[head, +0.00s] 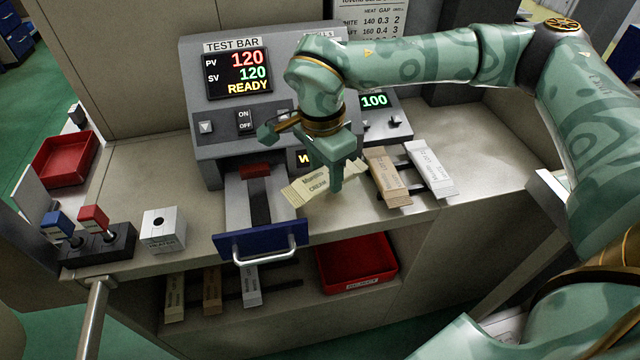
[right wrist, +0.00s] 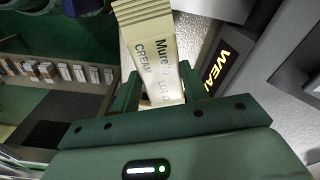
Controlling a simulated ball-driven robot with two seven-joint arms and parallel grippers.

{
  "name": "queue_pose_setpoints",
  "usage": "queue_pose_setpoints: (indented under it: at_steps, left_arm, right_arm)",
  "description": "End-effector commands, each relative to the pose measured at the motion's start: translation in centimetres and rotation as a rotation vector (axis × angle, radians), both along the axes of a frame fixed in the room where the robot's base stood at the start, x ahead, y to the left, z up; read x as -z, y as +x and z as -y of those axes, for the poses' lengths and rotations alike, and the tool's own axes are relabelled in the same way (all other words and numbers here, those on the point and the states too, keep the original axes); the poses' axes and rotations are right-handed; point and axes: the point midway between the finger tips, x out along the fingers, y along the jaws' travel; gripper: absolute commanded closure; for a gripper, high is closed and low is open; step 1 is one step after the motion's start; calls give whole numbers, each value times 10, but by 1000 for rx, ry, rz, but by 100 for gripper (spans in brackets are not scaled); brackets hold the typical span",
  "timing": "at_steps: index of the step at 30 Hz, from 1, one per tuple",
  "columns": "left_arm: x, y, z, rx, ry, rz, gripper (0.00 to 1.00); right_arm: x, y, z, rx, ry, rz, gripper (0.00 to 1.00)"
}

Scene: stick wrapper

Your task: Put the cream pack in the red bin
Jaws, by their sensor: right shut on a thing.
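The cream pack (head: 311,187), a pale flat sleeve printed "CREAM", is held by my right gripper (head: 338,182) above the bench, to the right of the open drawer. In the right wrist view the pack (right wrist: 152,50) sits between the two fingers of the gripper (right wrist: 160,92), its ridged end pointing away. One red bin (head: 356,262) is on the lower shelf under the bench, with a label on its front. Another red bin (head: 66,158) is at the far left. Both look empty. My left gripper is not in view.
A tan pack (head: 387,178) and a white pack (head: 430,168) lie on a rack to the right. The blue-fronted drawer (head: 262,241) sticks out from the test bar machine (head: 250,140). Several packs (head: 212,290) lie on the lower shelf. Joystick levers (head: 95,240) stand at left.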

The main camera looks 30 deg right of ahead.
Motion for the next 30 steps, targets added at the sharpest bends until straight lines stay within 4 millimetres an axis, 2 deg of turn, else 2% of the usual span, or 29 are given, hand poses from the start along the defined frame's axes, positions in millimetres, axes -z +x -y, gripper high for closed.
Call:
queue_pose_setpoints:
  at_steps: [1, 10, 14, 15, 17, 21, 22, 23, 24, 30]
  left_arm:
    - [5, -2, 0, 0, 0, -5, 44]
    - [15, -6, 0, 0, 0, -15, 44]
    - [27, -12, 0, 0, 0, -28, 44]
    - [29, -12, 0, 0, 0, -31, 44]
    - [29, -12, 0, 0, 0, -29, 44]
    - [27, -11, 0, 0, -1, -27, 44]
    - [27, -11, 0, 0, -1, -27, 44]
    - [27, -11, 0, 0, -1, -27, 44]
    - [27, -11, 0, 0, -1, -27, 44]
    - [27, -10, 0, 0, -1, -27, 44]
  right_arm:
    - [11, 5, 3, 1, 0, -3, 84]
    - [32, 21, 13, -1, 0, -1, 84]
    - [58, 20, 12, -3, 0, -5, 84]
    - [62, 20, 12, -3, 0, -4, 87]
    - [62, 20, 12, -2, -1, -2, 93]
    - [61, 19, 12, -3, -1, -3, 93]
    - [61, 19, 12, -3, -1, -3, 47]
    - [61, 19, 12, -3, -1, -4, 39]
    - [61, 19, 12, -3, -1, -3, 34]
    - [59, 20, 12, -3, -1, 0, 34]
